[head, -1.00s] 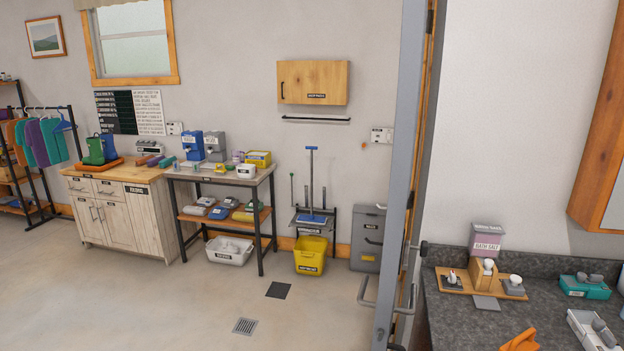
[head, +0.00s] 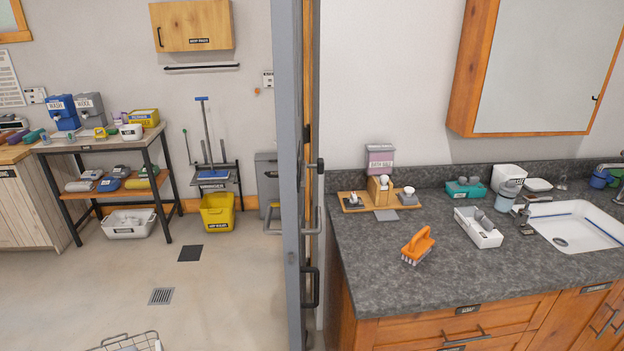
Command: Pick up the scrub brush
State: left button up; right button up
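An orange-handled scrub brush (head: 417,245) with pale bristles stands on the dark grey stone counter (head: 365,260), left of the white tray and near the front edge. Its bristles face down and its handle is on top. Neither of my grippers shows in the head view, so nothing is seen touching the brush.
A grey door edge (head: 290,180) stands left of the counter. On the counter are a wooden tray (head: 352,206), a white bin (head: 478,236), a teal box (head: 466,189) and a sink (head: 580,228). A wire basket (head: 128,343) is at the bottom left. The floor is mostly clear.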

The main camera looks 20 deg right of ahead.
aim_at(420, 244)
jog(key=z, duration=1.25)
